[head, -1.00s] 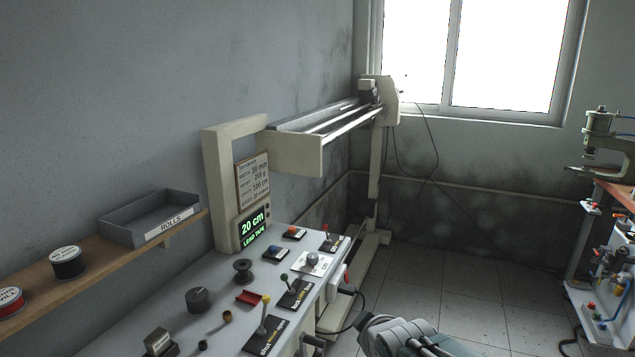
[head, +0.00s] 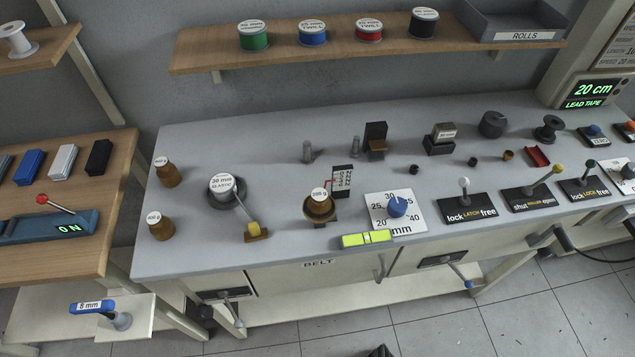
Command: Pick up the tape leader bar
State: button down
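No part carries a leader-bar label, so I cannot tell for sure which is the tape leader bar. A bright yellow-green bar (head: 367,239) lies along the bench's front edge, below the mm dial. A small yellow block on a brown base (head: 256,231) sits at the end of a thin strip or arm from the 30 mm elastic roll (head: 227,186). Only a small dark tip (head: 380,351), which looks like part of my gripper, shows at the bottom edge, well below and apart from the bench. Its fingers cannot be made out.
The grey bench (head: 300,118) carries brass weights, a mm dial (head: 397,206) and upright levers (head: 465,190) at the right. Tape rolls stand on the wooden shelf (head: 290,55) behind. A wooden side table (head: 60,262) stands left. The tiled floor (head: 540,310) in front is open.

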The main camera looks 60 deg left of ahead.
aim_at(254, 233)
jog(key=u, duration=0.45)
jog(key=j+u, duration=0.1)
jog(key=u, duration=0.8)
jog(key=j+u, duration=0.1)
jog(key=u, duration=0.8)
jog(key=j+u, duration=0.15)
jog(key=u, duration=0.35)
